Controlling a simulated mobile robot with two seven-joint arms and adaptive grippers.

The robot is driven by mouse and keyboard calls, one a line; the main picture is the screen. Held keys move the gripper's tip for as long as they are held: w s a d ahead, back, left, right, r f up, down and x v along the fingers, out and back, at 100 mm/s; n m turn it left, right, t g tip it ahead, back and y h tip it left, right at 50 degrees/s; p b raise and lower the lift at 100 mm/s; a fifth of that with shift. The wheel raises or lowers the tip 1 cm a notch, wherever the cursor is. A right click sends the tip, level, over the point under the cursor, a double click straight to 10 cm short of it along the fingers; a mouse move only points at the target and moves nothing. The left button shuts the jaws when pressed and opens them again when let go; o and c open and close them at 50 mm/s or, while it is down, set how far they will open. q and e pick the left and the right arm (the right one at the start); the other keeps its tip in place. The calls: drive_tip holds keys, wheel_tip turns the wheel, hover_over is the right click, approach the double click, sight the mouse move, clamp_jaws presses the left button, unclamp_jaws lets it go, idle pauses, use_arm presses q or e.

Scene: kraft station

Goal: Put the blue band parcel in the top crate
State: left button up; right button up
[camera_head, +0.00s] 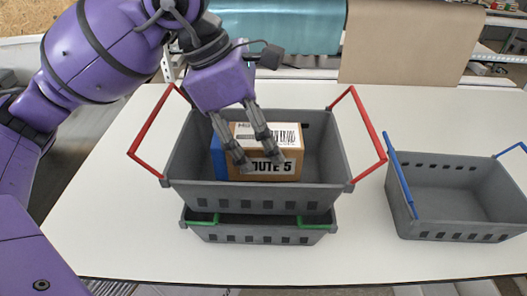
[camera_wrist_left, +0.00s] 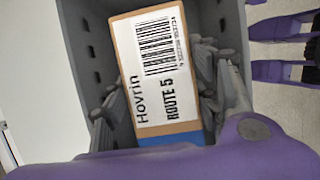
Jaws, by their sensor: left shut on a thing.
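The blue band parcel (camera_head: 291,163) is a brown cardboard box with a white "Route 5" label and a blue band at its left end. It is inside the top crate (camera_head: 255,198), a grey crate with red handles. My left gripper (camera_head: 259,160) reaches down into this crate and is shut on the parcel. In the left wrist view the parcel (camera_wrist_left: 152,75) lies between the fingers, label toward the camera, with the crate's wall beside it. I cannot tell whether the parcel touches the crate floor. My right gripper is not in view.
The top crate is stacked on a grey crate with green handles (camera_head: 258,234). A grey crate with blue handles (camera_head: 455,220) stands to the right on the white table (camera_head: 110,215). Teal (camera_head: 290,25) and brown sheets (camera_head: 410,40) hang behind the table.

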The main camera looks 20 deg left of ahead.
use_arm(q)
drive_tip(key=shift+w+f, duration=0.1)
drive_tip(key=shift+f, duration=1.8)
drive_tip(key=shift+f, duration=0.2)
drive_tip(key=o, duration=1.5)
drive_tip(key=shift+c, duration=0.2)
drive_tip(key=shift+r, duration=0.3)
drive_tip(key=v, duration=1.1)
drive_tip(key=shift+a+r, duration=0.25)
drive_tip(key=shift+r, duration=0.1)
